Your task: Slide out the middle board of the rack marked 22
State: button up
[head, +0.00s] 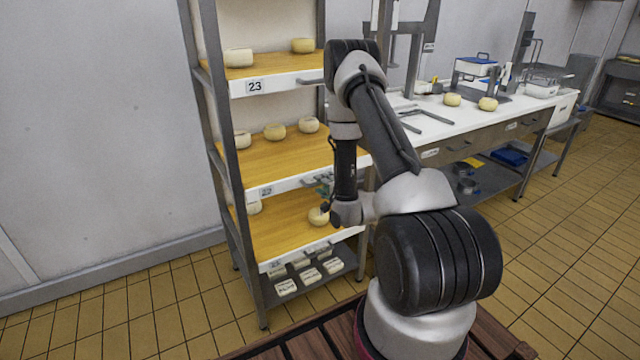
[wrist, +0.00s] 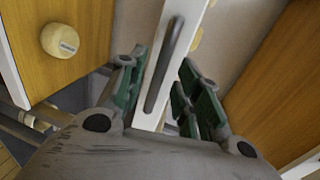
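A metal rack (head: 228,160) holds boards of wood with white front edges, bar handles and pale round cheeses. The top board's label (head: 255,86) reads 23. The middle board (head: 285,157) has a small label (head: 266,191) that looks like 22. The lowest board (head: 280,228) has a label that I cannot read clearly. My gripper (head: 326,188) is at the right part of the middle board's front edge. In the wrist view my gripper (wrist: 160,80) is open, its green-padded fingers on either side of a dark bar handle (wrist: 165,63) on a white edge. Contact is unclear.
Small labelled blocks (head: 310,275) lie on the rack's bottom shelf. A white worktop (head: 440,125) with two cheeses and tools stands right of the rack. Tiled floor (head: 120,315) is clear at the front left. A cheese (wrist: 60,41) shows in the wrist view.

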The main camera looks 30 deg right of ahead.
jog(key=shift+x, duration=1.35)
grip_shut()
jog(key=shift+s, duration=0.1)
